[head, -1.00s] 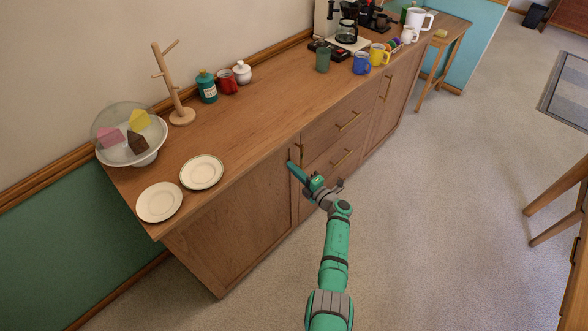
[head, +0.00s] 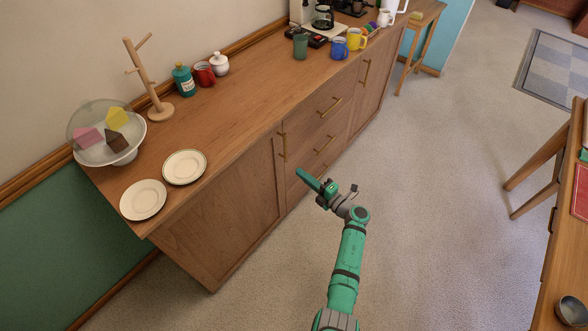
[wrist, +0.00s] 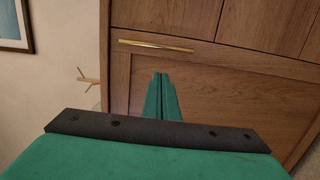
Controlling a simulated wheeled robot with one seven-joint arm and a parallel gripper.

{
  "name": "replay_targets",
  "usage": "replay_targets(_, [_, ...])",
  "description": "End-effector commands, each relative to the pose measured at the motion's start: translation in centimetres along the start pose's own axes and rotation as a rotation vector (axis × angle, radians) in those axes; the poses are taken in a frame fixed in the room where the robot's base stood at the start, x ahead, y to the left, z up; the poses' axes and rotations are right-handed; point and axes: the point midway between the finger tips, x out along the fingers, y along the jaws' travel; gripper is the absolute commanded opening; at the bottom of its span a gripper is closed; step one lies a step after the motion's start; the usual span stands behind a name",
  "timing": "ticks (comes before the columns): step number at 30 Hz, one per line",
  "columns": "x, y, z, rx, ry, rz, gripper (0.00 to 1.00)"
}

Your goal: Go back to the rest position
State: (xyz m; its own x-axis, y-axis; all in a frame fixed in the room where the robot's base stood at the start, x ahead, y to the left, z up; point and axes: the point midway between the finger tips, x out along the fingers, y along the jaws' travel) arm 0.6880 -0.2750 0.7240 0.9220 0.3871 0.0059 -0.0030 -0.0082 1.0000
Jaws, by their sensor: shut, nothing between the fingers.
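My gripper (head: 309,180) is green and points at the front of the wooden sideboard (head: 225,220), near the brass door handle (head: 283,147). Its fingers are shut together with nothing between them. In the wrist view the fingers (wrist: 161,95) lie side by side in front of a wooden door panel, with a brass handle (wrist: 155,46) beyond them. The gripper looks apart from the handle, though the exact gap is hard to tell.
On the sideboard stand two plates (head: 143,200), a domed cake stand (head: 125,156), a wooden mug tree (head: 148,85), mugs (head: 355,39) and a coffee maker (head: 323,18). A table (head: 552,255) stands at the right. The carpet (head: 430,150) between is clear.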

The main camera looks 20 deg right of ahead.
Motion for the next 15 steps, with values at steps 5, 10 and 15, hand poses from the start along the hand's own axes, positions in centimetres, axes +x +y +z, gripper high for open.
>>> replay_targets(5, [-0.9,0.0,0.3,0.000,-0.006,-0.001,0.00])
replay_targets(10, [-0.8,-0.1,0.2,0.002,-0.005,0.001,0.00])
replay_targets(15, [0.1,-0.4,-3.0,0.045,-0.013,0.042,0.00])
